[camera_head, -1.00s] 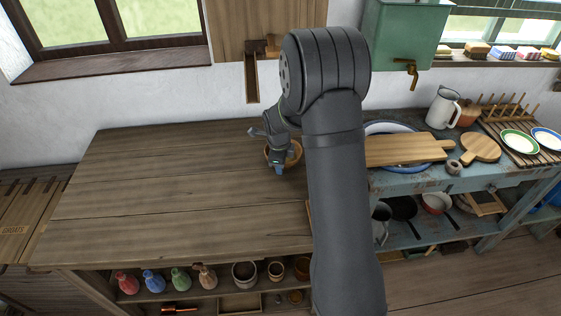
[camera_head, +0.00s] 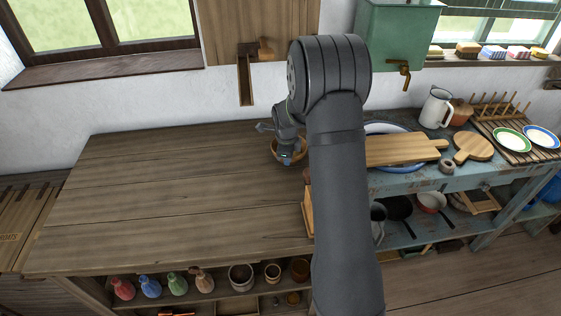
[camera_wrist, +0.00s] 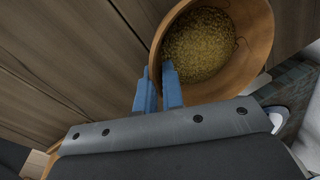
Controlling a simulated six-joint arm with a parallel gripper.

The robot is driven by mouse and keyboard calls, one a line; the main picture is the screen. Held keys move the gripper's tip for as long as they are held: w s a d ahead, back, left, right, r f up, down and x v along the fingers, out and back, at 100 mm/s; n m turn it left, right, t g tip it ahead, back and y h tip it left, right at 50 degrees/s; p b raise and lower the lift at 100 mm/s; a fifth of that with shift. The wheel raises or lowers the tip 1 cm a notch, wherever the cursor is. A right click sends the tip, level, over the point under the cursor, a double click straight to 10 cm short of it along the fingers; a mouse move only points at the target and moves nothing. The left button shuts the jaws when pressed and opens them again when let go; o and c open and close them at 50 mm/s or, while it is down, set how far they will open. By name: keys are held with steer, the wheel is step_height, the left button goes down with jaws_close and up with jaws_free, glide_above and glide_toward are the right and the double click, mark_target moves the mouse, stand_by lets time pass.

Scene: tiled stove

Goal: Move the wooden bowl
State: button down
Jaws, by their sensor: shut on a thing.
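The wooden bowl (camera_wrist: 226,86) is round and light brown, and holds yellowish grain or a similar loose filling. In the wrist view my gripper (camera_wrist: 157,71) has its two blue fingers shut on the bowl's near wall, one finger outside and one inside. In the head view my gripper (camera_head: 289,160) and the bowl (camera_head: 302,152) are at the back right of the wooden table, and my arm hides part of that area. I cannot tell whether the bowl touches the tabletop.
The wooden table (camera_head: 160,195) is broadly clear to the left. A blue worktop at the right carries a cutting board (camera_head: 405,150), a white jug (camera_head: 436,108) and plates. A wooden piece (camera_head: 307,212) stands by the table's right edge. Bottles and pots sit on the shelf below.

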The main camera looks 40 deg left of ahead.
steer(key=shift+w+d, duration=0.25)
steer(key=shift+w, duration=0.65)
steer(key=c, duration=1.5)
jaws_free()
steer(key=shift+r, duration=0.1)
steer(key=v, duration=1.7)
steer(key=shift+r, duration=0.1)
steer(key=shift+w, duration=0.1)
steer(key=x, duration=1.7)
